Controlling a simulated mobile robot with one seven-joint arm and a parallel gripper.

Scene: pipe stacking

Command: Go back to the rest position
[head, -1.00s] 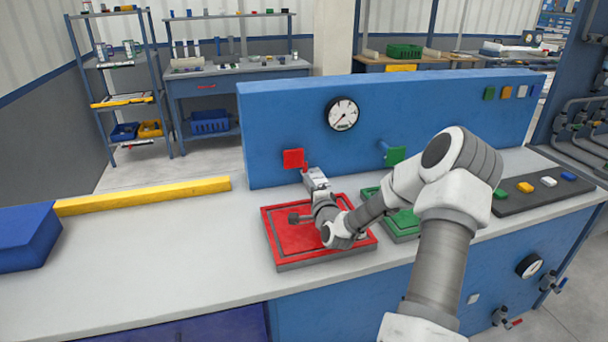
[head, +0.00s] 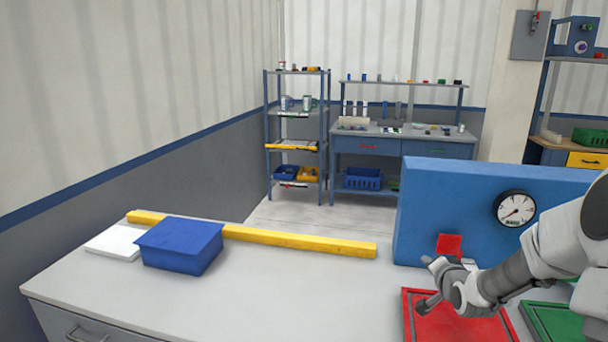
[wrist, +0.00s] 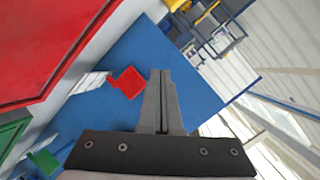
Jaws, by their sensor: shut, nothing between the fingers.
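My gripper (head: 432,263) is shut and empty, above the far left part of the red tray (head: 462,325) on the bench. In the wrist view my gripper's fingers (wrist: 161,75) are pressed together with nothing between them. A red square (head: 449,245) on the blue upright panel (head: 430,205) is just behind my gripper; the red square also shows in the wrist view (wrist: 130,83). A grey pipe piece (head: 428,304) appears by the red tray, partly hidden by my arm. A green tray (head: 556,325) is at the lower right, partly cut off.
A blue box (head: 180,245) and a white flat piece (head: 115,243) lie on the left of the bench. A yellow bar (head: 300,241) runs along its back edge. The bench middle (head: 310,290) is clear. A gauge (head: 515,208) is on the panel. Shelves (head: 296,130) stand behind.

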